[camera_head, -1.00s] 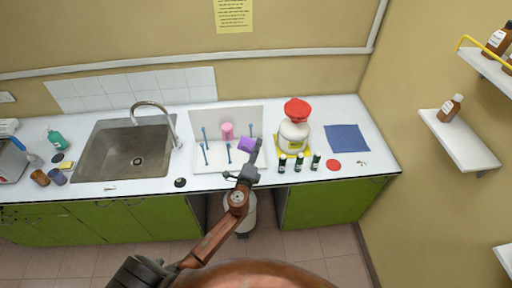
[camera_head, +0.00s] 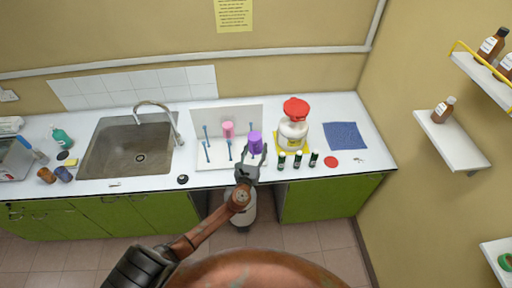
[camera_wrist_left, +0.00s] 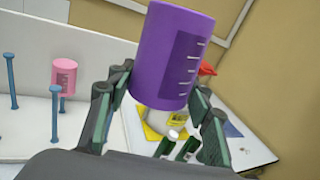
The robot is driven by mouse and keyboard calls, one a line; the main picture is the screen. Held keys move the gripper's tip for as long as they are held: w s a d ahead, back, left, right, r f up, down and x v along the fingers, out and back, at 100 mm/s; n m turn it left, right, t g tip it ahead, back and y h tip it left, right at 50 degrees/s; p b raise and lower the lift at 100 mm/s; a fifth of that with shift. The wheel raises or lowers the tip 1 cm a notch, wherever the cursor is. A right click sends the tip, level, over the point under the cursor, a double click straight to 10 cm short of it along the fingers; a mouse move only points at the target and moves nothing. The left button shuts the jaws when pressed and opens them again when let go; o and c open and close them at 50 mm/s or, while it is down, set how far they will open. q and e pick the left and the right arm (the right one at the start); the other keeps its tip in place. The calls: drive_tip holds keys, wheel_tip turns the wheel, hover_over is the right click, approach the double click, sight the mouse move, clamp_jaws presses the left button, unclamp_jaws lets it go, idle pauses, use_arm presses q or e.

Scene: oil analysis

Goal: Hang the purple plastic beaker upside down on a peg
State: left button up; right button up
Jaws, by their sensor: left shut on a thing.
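The purple plastic beaker (camera_head: 255,139) is held off the counter at the right side of the white peg rack (camera_head: 204,163). My left gripper (camera_head: 252,157) is shut on it. In the left wrist view the beaker (camera_wrist_left: 174,50) sits between the two fingers (camera_wrist_left: 157,100), slightly tilted, with white graduation marks on its side. I cannot tell which end is open. The rack has several blue pegs (camera_head: 207,151); they also show at the left of the left wrist view (camera_wrist_left: 54,112). A pink beaker (camera_head: 228,129) is on a rear peg. My right gripper is not in view.
Right of the rack stand a white jar with a red lid (camera_head: 293,132) and several small dark bottles (camera_head: 297,160). A blue mat (camera_head: 344,136) and a red disc (camera_head: 331,161) lie further right. The sink (camera_head: 128,148) and faucet (camera_head: 160,108) are to the left.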

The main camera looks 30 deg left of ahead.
use_arm(q)
drive_tip(key=shift+m, duration=0.6)
wheel_tip(320, 180, down, 9)
drive_tip(key=b, duration=0.9)
drive_tip(key=shift+f, duration=0.1)
